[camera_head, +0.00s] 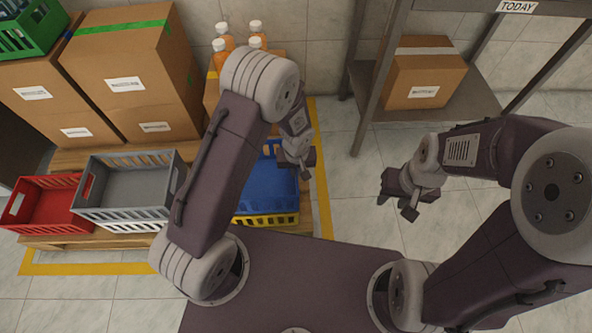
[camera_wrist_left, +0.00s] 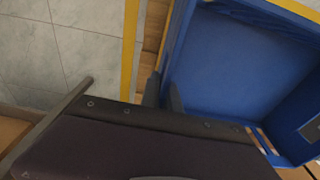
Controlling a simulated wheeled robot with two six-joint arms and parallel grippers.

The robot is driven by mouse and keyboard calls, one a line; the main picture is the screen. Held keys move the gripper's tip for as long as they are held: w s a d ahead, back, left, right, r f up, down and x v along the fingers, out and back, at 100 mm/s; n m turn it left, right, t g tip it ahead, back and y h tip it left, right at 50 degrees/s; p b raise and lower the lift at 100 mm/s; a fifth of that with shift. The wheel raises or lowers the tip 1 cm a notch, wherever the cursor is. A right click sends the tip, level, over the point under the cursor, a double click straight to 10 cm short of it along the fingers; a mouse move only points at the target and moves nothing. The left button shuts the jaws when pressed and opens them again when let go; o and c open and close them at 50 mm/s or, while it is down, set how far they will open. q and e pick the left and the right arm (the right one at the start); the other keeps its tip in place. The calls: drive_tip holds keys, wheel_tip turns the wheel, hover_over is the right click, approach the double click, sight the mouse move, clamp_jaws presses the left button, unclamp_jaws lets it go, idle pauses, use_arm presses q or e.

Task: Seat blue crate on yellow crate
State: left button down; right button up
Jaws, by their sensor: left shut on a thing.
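The blue crate (camera_head: 265,190) is in the middle of the head view, partly hidden by my left arm. The yellow crate (camera_head: 268,220) shows as a yellow edge along the near side, below the blue crate. I cannot tell if the two are fully seated. My left gripper (camera_head: 298,166) is shut on the blue crate's right-hand wall. In the left wrist view the fingers (camera_wrist_left: 163,92) pinch the wall of the blue crate (camera_wrist_left: 235,60), whose inside looks empty. My right gripper (camera_head: 396,206) is open and empty, over the floor to the right.
Cardboard boxes (camera_head: 120,60) and orange bottles (camera_head: 256,42) are behind. A metal shelf (camera_head: 490,106) is at the back right. Floor between is clear.

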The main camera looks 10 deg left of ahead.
use_arm(q)
drive_tip(key=shift+f+b, duration=0.5)
drive_tip(key=shift+b, duration=0.15)
idle(0.5)
drive_tip(key=shift+f, duration=0.15)
drive_tip(key=shift+f+b, duration=0.3)
drive_tip(key=shift+b, duration=0.2)
drive_tip(key=c, duration=1.5)
unclamp_jaws()
drive_tip(key=r+p, duration=0.2)
drive_tip(key=r, duration=0.1)
drive_tip(key=r+p, duration=0.2)
drive_tip(key=r, duration=0.1)
drive_tip(key=s+r+p, duration=0.1)
drive_tip(key=r, duration=0.2)
drive_tip(key=shift+d+p, duration=0.15)
drive_tip(key=shift+p, duration=0.25)
